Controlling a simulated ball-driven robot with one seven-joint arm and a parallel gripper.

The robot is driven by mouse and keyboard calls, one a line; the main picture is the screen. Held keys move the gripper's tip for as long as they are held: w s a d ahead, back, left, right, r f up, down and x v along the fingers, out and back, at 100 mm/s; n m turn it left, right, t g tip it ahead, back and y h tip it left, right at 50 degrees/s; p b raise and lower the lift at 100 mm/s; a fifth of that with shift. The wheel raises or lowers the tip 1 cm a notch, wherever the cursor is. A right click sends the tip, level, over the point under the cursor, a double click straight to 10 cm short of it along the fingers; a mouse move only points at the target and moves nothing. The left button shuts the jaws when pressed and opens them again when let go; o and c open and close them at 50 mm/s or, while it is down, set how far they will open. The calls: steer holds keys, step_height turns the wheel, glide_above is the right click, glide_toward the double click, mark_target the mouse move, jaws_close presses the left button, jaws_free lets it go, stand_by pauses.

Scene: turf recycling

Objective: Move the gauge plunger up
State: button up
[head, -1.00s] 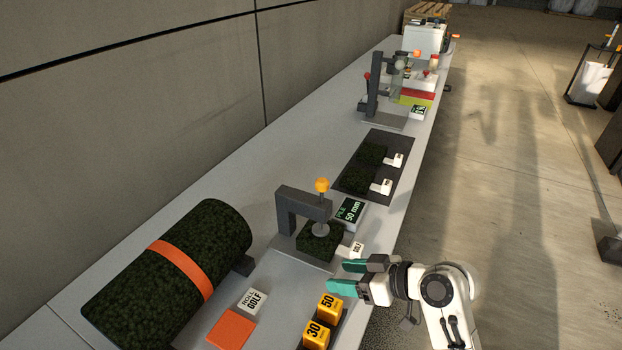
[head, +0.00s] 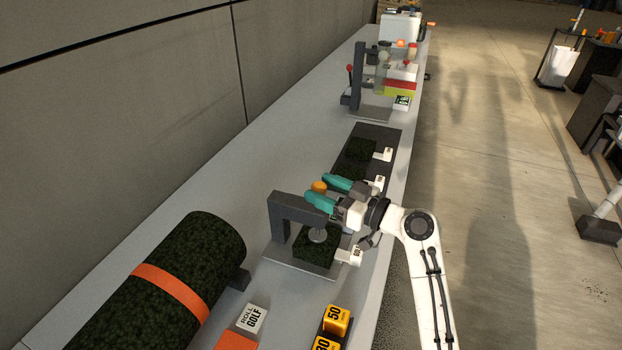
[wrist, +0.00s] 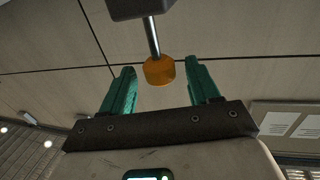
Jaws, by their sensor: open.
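The gauge is a dark grey bracket (head: 283,225) on a flat plate, with a plunger topped by an orange knob (head: 319,186). Its round grey foot (head: 317,236) rests on a dark green turf sample (head: 313,255). My gripper (head: 317,189) is open, its two teal fingers at knob height, pointing at the knob from the right. In the wrist view the orange knob (wrist: 160,71) and its metal rod show between the open fingers (wrist: 160,82), near their tips. I see a gap on both sides. The gauge's display is hidden behind my gripper in the head view.
A large turf roll (head: 200,245) with an orange band lies left of the gauge. Yellow number blocks (head: 336,319) and a white GOLF block (head: 252,317) stand in front. A dark mat (head: 377,135) with turf pieces lies behind. The bench (head: 300,140) is clear at back left.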

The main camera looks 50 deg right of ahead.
steer(key=shift+w+a+p, duration=0.15)
steer(key=shift+w+p, duration=0.05)
steer(key=shift+w, duration=0.75)
steer(key=shift+w+a+p, duration=0.1)
steer(key=shift+w+p, duration=0.05)
steer(key=shift+w, duration=0.75)
steer(key=shift+c, duration=0.2)
jaws_close()
